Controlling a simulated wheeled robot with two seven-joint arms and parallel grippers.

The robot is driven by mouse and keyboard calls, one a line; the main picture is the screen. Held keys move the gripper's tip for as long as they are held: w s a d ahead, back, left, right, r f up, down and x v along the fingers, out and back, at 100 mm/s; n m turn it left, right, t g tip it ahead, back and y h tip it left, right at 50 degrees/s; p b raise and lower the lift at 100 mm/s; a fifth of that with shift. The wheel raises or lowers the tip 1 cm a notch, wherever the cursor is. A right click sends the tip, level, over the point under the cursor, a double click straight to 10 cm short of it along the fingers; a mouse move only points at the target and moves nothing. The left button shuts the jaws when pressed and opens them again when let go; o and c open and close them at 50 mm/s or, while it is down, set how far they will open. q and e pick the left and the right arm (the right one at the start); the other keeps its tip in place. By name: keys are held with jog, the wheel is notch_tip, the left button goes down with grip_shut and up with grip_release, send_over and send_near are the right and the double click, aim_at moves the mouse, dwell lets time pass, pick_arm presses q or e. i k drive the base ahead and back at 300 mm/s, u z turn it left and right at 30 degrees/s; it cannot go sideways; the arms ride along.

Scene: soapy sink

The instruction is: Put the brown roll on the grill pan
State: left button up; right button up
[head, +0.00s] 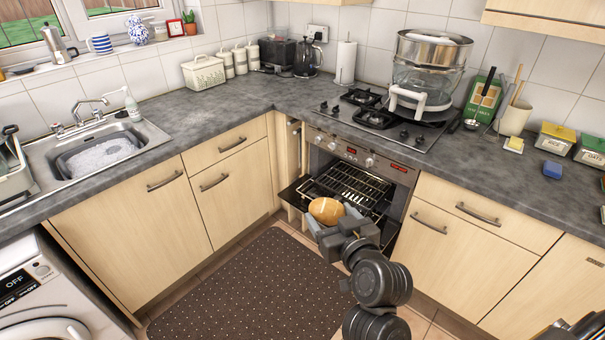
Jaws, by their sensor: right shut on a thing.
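The brown roll (326,210) is an oval golden-brown bun at the tips of my right gripper (328,222). My right gripper is shut on it and holds it in front of the open oven, near the left front of the oven opening. The grill pan (352,188) appears to be the dark tray with a wire rack at the oven opening. The roll looks to be in front of or above its near left edge; the exact gap cannot be told. My arm hides the near right part of the oven.
The oven (390,165) is built under the worktop, with wooden cupboards (470,222) on both sides. A gas hob (375,115) with a steamer pot (425,75) is above. A soapy sink (98,155) is at left. A dotted dark mat (250,290) covers the floor.

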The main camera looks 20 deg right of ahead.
aim_at(353, 190)
jog(key=u, duration=0.3)
jog(key=i, duration=1.7)
jog(key=z, duration=1.6)
jog(key=i, duration=0.95)
jog(key=z, duration=0.25)
